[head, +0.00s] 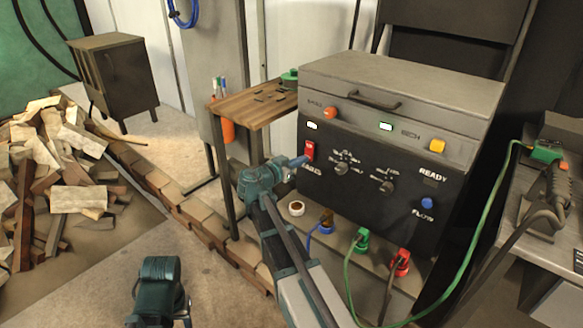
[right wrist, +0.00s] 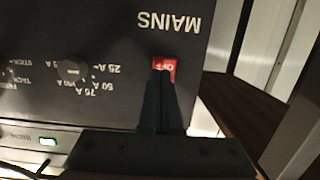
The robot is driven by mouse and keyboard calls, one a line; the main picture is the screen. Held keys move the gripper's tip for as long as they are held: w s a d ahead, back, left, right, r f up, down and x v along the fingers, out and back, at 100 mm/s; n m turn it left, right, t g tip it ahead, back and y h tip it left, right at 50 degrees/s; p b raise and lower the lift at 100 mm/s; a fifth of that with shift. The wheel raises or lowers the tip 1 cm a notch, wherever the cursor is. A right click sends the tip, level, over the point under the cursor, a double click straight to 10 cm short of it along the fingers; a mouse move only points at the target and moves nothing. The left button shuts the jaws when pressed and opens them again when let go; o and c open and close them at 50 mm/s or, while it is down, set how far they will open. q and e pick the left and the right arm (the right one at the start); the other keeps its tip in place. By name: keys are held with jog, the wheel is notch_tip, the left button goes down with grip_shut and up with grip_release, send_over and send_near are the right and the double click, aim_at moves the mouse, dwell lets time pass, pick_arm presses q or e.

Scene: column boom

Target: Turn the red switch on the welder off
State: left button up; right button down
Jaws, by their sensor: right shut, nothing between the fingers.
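The welder (head: 340,190) is a dark box with a grey top, centre right in the head view. Its red switch (head: 309,150) is at the left of the front panel, and it also shows in the right wrist view (right wrist: 172,64), upside down under the word MAINS. Part of the word OFF is readable on it. My right gripper (head: 301,161) is shut and empty, its tips at the switch's lower part. In the right wrist view its fingers cover part of the switch; I cannot tell whether they touch it. My left gripper is not visible; only a teal arm part shows at the bottom.
Knobs (head: 342,168) sit right of the switch. A green lamp (head: 386,126) is lit. Blue, green and red plugs with cables (head: 362,240) come out below the panel. A wooden side table (head: 250,108) stands left of the welder. A bench (head: 515,200) stands at right.

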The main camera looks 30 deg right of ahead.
jog(key=shift+w+d+f, duration=0.15)
jog(key=shift+w+d, duration=0.15)
jog(key=shift+d, duration=0.35)
jog(key=shift+w+d+f, duration=0.1)
jog(key=shift+d+f, duration=0.05)
jog(key=shift+d, duration=0.1)
jog(key=shift+f+b, duration=0.1)
jog(key=shift+b, duration=0.2)
